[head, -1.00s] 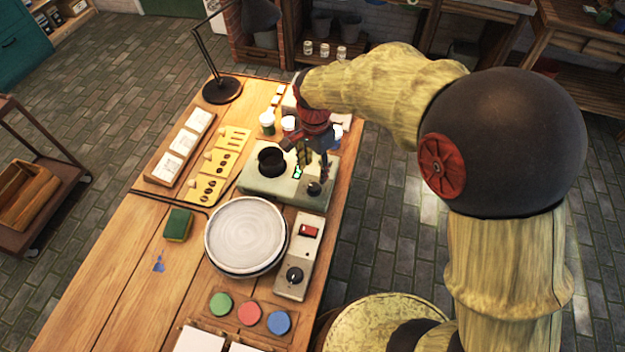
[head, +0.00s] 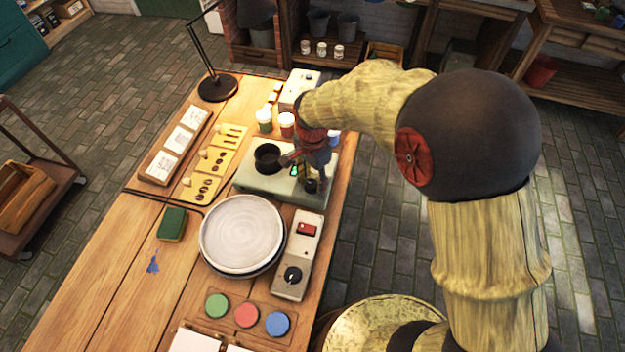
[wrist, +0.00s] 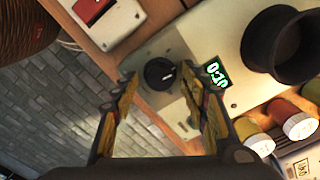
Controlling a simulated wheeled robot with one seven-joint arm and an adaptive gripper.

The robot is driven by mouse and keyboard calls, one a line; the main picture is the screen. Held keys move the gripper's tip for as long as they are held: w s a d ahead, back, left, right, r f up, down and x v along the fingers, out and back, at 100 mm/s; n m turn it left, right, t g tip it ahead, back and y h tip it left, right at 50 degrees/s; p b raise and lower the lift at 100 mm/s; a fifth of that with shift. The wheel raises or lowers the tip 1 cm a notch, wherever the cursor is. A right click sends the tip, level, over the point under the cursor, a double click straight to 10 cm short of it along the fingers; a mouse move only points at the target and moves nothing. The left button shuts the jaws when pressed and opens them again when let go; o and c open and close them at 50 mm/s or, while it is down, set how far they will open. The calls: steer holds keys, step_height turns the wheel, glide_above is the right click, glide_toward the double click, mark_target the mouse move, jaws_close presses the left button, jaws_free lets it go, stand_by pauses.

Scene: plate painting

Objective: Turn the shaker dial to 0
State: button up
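The shaker (head: 265,186) is a pale green box on the table with a black cup (head: 268,157) on top. Its lit green display (wrist: 215,75) seems to read 0:10, seen rotated. The black shaker dial (wrist: 159,73) has a white mark and also shows in the head view (head: 311,186), partly covered by my gripper. My gripper (wrist: 156,78) is open, its two fingers apart on either side of the dial in the wrist view. Nothing is held. Whether a finger touches the dial cannot be told.
A grey control box (head: 284,284) with a red switch and its own black knob stands nearer, beside a round plate (head: 242,232). Paint jars (head: 264,121) stand behind the shaker. Colour pads (head: 247,315) lie in front. The table's left front is mostly clear.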

steer(key=shift+c, duration=1.1)
steer(key=c, duration=0.7)
steer(key=shift+c, duration=0.8)
steer(key=shift+r+n+p, duration=0.1)
steer(key=shift+n+p, duration=0.3)
steer(key=n+p, duration=0.3)
steer(key=shift+r+n, duration=0.1)
steer(key=shift+n, duration=0.2)
steer(key=n+p, duration=0.3)
steer(key=n, duration=0.1)
steer(key=shift+n, duration=0.3)
steer(key=n+p, duration=0.2)
steer(key=n, duration=0.2)
steer(key=shift+a+p, duration=0.1)
steer(key=shift+p, duration=0.25)
steer(key=shift+w+n+p, duration=0.1)
steer(key=shift+n+p, duration=0.75)
steer(key=shift+n, duration=1.65)
